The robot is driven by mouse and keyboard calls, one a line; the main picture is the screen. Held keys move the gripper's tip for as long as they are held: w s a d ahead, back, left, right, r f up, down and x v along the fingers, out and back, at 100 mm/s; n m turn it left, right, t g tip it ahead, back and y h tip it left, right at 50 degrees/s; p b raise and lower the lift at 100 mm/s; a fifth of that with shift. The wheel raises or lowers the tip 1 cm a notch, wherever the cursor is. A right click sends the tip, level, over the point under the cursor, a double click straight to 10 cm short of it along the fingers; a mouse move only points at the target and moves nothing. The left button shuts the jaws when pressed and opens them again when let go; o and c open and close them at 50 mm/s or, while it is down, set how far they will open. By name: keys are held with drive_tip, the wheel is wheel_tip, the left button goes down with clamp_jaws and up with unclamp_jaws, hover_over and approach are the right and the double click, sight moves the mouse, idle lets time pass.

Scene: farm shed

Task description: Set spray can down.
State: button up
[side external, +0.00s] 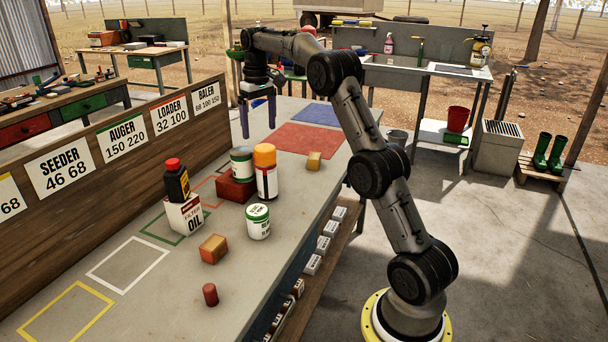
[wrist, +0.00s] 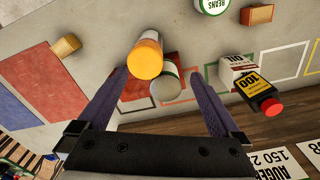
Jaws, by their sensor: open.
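The spray can (side external: 266,180), white with a dark and red label and an orange cap, stands upright on the workbench (side external: 180,270). It is right beside a dark red block with a green-and-white can (side external: 241,163) on top. In the wrist view the spray can's orange cap (wrist: 145,60) shows just past my fingertips, near a second can (wrist: 166,86). My gripper (side external: 258,122) is open and empty, pointing down above and behind the cans, apart from them. Whether the spray can touches the red block, I cannot tell.
An oil box (side external: 184,215) with a black bottle on it, a beans can (side external: 258,222), wooden blocks (side external: 213,249) and a small red cylinder (side external: 210,294) stand nearby. A signed wooden board (side external: 90,165) edges the bench. The red (side external: 306,140) and blue mats are mostly clear.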

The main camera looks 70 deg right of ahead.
drive_tip(key=s+a+r+n+t, duration=0.1)
drive_tip(key=s+a+r, duration=0.4)
drive_tip(key=a, duration=0.4)
drive_tip(key=s+a+r+n+t, duration=0.1)
drive_tip(key=s+a+r, duration=0.2)
drive_tip(key=s+a, duration=0.55)
drive_tip(key=s+a+f+n+t, duration=0.1)
drive_tip(key=s+a+f, duration=0.3)
drive_tip(key=s, duration=0.4)
drive_tip(key=s+a+f+n+t, duration=0.1)
drive_tip(key=s+a+f+t, duration=0.1)
drive_tip(key=s+a+f, duration=0.3)
drive_tip(key=s+a, duration=0.1)
drive_tip(key=s, duration=0.3)
drive_tip(key=shift+a, duration=0.3)
